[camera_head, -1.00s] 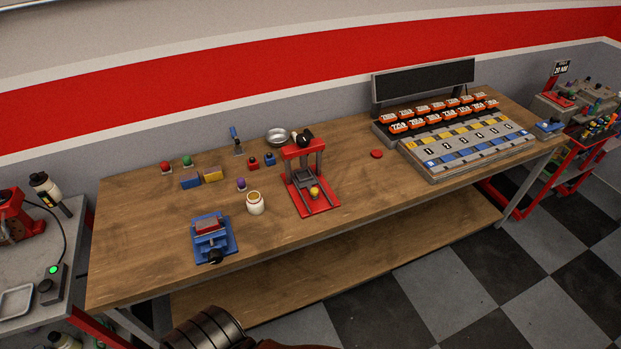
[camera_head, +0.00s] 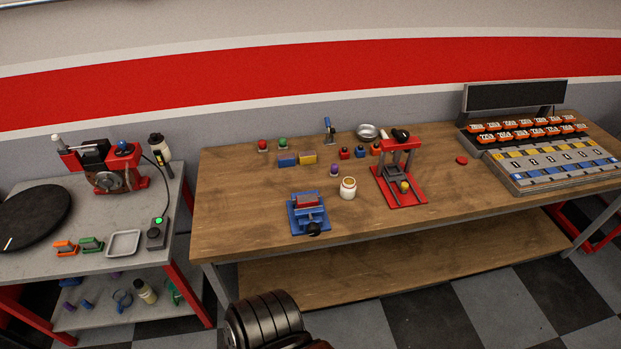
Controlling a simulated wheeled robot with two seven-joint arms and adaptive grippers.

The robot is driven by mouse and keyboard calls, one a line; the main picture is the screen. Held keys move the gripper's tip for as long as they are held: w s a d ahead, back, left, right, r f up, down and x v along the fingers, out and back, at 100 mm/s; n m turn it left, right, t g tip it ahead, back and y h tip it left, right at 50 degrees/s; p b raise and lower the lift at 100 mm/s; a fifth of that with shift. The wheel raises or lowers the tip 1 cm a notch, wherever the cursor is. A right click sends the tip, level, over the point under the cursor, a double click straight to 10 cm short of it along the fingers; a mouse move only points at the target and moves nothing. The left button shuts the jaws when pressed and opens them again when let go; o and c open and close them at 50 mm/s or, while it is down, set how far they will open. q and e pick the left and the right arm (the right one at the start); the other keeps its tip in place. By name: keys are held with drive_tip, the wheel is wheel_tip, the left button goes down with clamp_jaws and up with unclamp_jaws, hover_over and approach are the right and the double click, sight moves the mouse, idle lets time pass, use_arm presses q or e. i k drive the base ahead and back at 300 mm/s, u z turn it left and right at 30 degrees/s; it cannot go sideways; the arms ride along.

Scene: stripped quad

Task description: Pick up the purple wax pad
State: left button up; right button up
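No object can be surely told as the purple wax pad. A small purple piece (camera_head: 334,170) stands on the wooden bench, behind the cream jar (camera_head: 348,188). A dark ribbed part of my own body shows at the bottom edge. Neither of my grippers is in view.
The wooden bench (camera_head: 240,200) bears a blue vise (camera_head: 308,214), a red press (camera_head: 405,186) and a numbered rack (camera_head: 552,160). The grey table (camera_head: 35,268) holds a black disc (camera_head: 30,218), a red machine (camera_head: 115,172) and a tray (camera_head: 123,243). Checkered floor lies in front.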

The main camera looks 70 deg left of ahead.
sight(334, 173)
drive_tip(key=k, duration=0.3)
drive_tip(key=u, duration=0.85)
